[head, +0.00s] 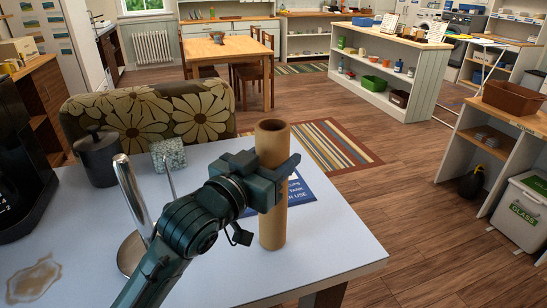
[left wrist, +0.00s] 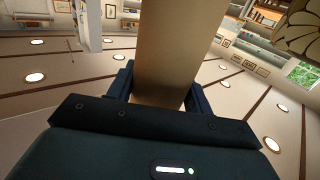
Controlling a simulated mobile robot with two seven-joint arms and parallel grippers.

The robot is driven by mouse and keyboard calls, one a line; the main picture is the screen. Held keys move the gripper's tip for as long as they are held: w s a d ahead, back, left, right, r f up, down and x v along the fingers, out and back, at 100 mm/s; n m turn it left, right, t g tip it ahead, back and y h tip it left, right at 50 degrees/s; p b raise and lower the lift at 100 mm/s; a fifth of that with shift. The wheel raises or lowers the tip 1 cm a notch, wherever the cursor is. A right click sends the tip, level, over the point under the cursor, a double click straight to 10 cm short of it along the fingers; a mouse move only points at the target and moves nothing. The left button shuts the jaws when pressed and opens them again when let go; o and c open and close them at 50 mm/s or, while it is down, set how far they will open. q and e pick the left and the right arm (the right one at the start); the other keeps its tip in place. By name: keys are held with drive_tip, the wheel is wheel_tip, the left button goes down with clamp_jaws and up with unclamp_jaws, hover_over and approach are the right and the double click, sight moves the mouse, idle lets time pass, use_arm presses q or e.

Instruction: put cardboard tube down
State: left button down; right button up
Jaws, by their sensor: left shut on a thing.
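The cardboard tube (head: 272,225) is brown, hollow and upright at the right part of the white table (head: 330,250). My left gripper (head: 279,172) is shut around its upper middle. The tube's lower end is over the tabletop; I cannot tell whether it touches or hangs just above. In the left wrist view the tube (left wrist: 172,50) stands between the two fingers. A blue sign with white print (head: 300,190) lies partly behind the tube. My right gripper is not in view.
A dark lidded canister (head: 98,157), a speckled block (head: 168,154) and a metal stand (head: 130,250) are on the table's left side. A brown stain (head: 33,278) marks the near left. The front right of the tabletop is bare.

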use_arm(q)
drive_tip(key=shift+f, duration=0.1)
drive_tip(key=c, duration=1.1)
unclamp_jaws()
drive_tip(key=shift+f, duration=0.1)
drive_tip(key=o, duration=0.5)
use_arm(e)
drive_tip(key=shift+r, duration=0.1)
use_arm(q)
drive_tip(key=shift+s+r, duration=0.1)
drive_tip(key=shift+r, duration=0.1)
drive_tip(key=v, duration=1.1)
drive_tip(key=shift+s+a, duration=0.25)
drive_tip(key=shift+s, duration=0.1)
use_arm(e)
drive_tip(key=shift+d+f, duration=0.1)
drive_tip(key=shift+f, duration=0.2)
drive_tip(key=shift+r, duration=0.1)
